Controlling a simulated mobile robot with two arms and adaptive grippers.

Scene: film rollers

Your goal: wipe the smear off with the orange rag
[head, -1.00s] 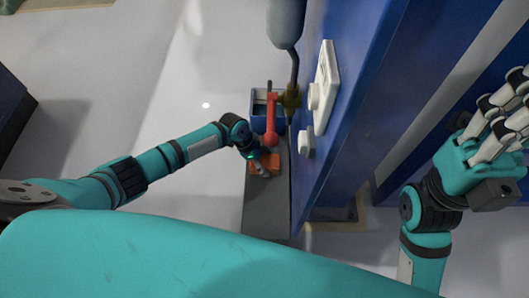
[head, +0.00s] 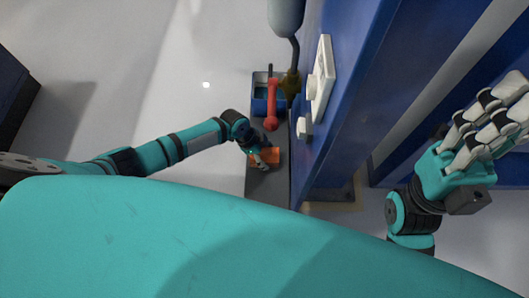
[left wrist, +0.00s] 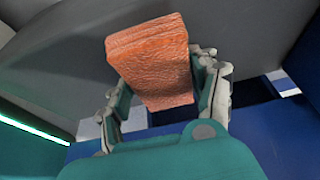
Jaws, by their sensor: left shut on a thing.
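The orange rag (head: 267,157) is in the grip of my left gripper (head: 260,160), over the narrow grey ledge beside the blue panel. In the left wrist view the rag (left wrist: 150,62) is a thick, folded, textured block between the two fingers of my left gripper (left wrist: 160,95). I cannot tell whether the rag touches the ledge. No smear can be made out in either view. My right gripper (head: 490,125), with pale fingers, is raised at the right, away from the ledge. Nothing shows in it, and its finger gap is not clear.
A blue bin (head: 258,106) stands at the ledge's far end, with a red handled thing (head: 271,105) beside my left gripper. The tall blue panel (head: 350,100) with white fittings (head: 322,72) rises close on the right. The pale floor (head: 130,60) to the left is open.

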